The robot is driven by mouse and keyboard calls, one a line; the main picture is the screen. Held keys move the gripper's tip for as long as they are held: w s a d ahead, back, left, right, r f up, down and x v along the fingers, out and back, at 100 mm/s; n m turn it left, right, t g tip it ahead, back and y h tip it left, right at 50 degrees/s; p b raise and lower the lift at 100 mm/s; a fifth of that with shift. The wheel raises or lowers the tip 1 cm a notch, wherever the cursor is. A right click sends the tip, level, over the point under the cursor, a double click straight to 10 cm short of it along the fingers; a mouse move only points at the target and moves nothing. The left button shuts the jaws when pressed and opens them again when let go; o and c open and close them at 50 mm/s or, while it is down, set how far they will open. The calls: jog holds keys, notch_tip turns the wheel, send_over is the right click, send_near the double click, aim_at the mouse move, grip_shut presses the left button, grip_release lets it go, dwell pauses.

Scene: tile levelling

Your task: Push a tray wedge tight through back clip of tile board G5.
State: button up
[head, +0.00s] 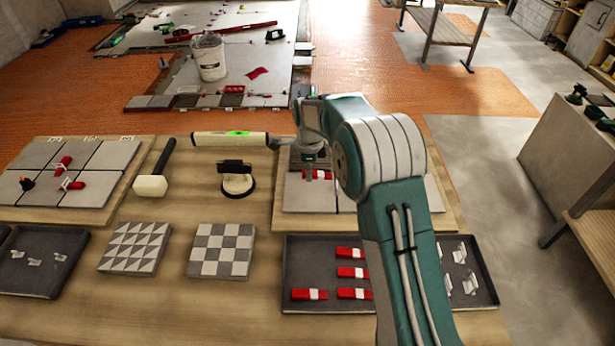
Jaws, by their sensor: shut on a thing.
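My gripper (309,163) is over the right-hand tile board (310,197), which has grey tiles on a wooden base. It is shut on a red wedge (322,174) with a pale band, low at the tiles. My arm hides much of this board, and I cannot read a G5 label on it. The back clip is too small and covered to make out, so I cannot tell how far the wedge sits in it. A dark tray (292,262) in front holds several more red wedges (351,272), and pale clips (459,254) on its right side.
Another tile board (105,157) with red wedges lies at the left. Between the boards are a white-headed mallet (151,186), a level (228,138) and a suction cup (238,183). Two patterned tiles (221,250) (135,247) and a clip tray (38,262) lie nearer.

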aim_at(324, 191)
jog(key=shift+f, duration=2.9)
jog(key=shift+d+r, duration=0.1)
jog(key=shift+d, duration=2.15)
jog(key=o, duration=0.9)
jog(key=shift+c, duration=0.2)
